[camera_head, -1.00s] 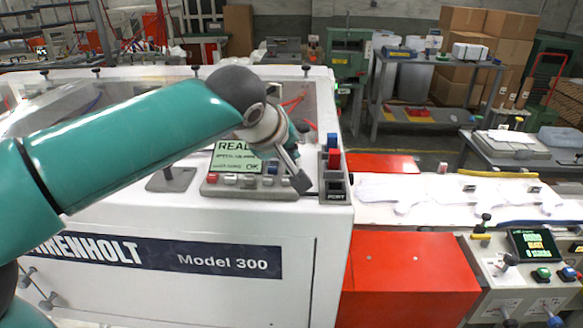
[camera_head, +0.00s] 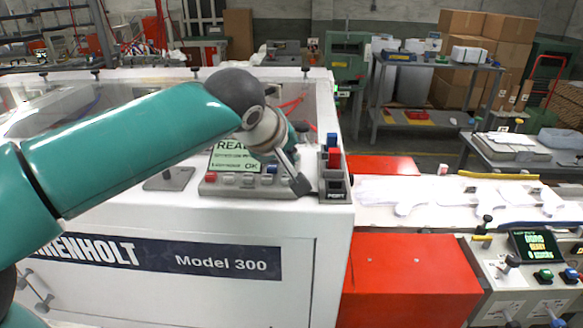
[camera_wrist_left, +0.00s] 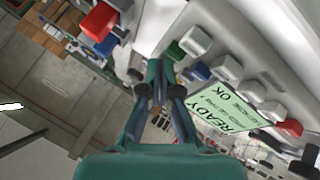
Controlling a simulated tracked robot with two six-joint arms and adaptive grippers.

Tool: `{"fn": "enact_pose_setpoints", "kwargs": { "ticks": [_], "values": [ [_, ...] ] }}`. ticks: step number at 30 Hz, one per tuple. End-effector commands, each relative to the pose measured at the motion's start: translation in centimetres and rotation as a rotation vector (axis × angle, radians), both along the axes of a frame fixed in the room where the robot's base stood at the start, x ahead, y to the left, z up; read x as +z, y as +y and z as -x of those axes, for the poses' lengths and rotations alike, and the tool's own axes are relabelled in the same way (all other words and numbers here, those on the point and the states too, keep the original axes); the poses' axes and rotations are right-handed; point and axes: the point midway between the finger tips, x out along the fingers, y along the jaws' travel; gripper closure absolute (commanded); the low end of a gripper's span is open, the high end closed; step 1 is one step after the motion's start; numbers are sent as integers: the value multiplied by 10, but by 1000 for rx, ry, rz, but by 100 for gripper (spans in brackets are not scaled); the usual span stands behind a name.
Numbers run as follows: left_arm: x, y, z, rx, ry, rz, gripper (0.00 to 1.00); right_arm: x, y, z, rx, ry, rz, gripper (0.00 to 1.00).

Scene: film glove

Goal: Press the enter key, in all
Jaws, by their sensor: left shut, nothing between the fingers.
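The control panel (camera_head: 222,190) on the white machine has a green-lit screen (camera_head: 230,160) reading READY and OK, with smaller blurred text, and a row of keys below it. A red key (camera_head: 211,177) and white keys (camera_head: 229,178) show there. In the left wrist view, the panel also has a green key (camera_wrist_left: 175,50), a white key (camera_wrist_left: 196,42) and a blue key (camera_wrist_left: 200,70). No key label is readable. My left gripper (camera_head: 299,184) is shut and empty at the panel's right end. I cannot tell whether its tip touches a key. My right gripper is out of view.
A red and blue block (camera_head: 333,151) stands on the PORT box (camera_head: 335,188), just right of the left gripper. Red bodywork (camera_head: 410,270) and a pale conveyor with gloves (camera_head: 450,195) lie right. A second control panel (camera_head: 530,265) is at lower right.

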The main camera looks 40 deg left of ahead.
Motion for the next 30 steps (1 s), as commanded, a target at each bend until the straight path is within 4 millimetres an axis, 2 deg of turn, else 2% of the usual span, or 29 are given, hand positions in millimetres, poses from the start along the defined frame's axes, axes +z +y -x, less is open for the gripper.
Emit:
{"fn": "enact_pose_setpoints", "kwargs": {
  "ticks": [20, 30],
  "values": [
    [-8, 0, 0, 1, 1, 0, 100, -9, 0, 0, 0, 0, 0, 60],
    [-6, 0, 0, 0, 1, 0, 100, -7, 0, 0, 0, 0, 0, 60]
  ]
}}
